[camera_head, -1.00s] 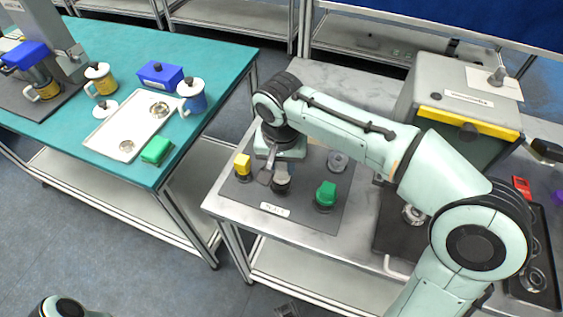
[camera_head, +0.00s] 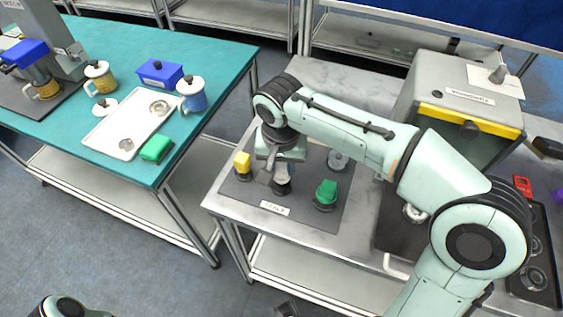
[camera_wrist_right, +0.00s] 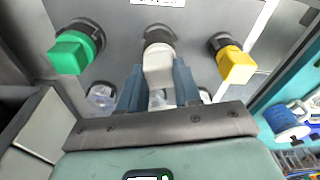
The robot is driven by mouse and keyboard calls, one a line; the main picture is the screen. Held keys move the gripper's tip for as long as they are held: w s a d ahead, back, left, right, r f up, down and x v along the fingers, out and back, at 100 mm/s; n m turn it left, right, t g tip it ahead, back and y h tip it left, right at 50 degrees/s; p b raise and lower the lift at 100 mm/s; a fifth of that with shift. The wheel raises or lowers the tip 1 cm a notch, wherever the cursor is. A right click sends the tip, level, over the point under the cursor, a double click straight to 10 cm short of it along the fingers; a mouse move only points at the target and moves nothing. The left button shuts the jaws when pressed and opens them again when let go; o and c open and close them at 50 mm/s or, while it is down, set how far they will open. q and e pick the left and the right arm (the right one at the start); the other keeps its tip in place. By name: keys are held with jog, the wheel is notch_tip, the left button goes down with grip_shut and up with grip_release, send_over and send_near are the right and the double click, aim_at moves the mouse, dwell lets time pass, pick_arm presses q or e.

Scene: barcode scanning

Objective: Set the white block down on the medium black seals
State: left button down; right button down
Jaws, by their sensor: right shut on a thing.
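The white block (camera_wrist_right: 158,64) is between the blue fingers of my right gripper (camera_wrist_right: 158,88) in the right wrist view, and the fingers are shut on it. The block is at a dark round seal (camera_wrist_right: 157,35), which shows past its far end; contact is unclear. In the head view my right gripper (camera_head: 274,172) points down over the dark mat (camera_head: 318,222), above the middle front seal (camera_head: 281,187), between the yellow and green blocks. The arm hides most of the white block there. My left gripper is out of view.
A yellow block (camera_head: 242,162) and a green block (camera_head: 326,192) sit on seals beside the gripper. A grey machine with a yellow stripe (camera_head: 470,118) stands right. A teal table (camera_head: 225,68) at left holds a white tray (camera_head: 105,140), mugs and blue boxes.

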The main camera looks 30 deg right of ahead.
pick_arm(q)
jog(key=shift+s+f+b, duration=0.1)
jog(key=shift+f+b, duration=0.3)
pick_arm(e)
jog(key=shift+f, duration=0.7)
jog(key=shift+c, duration=1.9)
grip_release()
jog(key=shift+r, duration=0.25)
notch_tip(320, 180, up, 3)
jog(key=p, duration=0.2)
jog(key=shift+f+p, duration=0.2)
jog(key=shift+p, duration=0.2)
notch_tip(320, 180, up, 4)
jog(key=p, duration=0.3)
jog(key=shift+r+p, duration=0.25)
jog(key=shift+p, duration=0.05)
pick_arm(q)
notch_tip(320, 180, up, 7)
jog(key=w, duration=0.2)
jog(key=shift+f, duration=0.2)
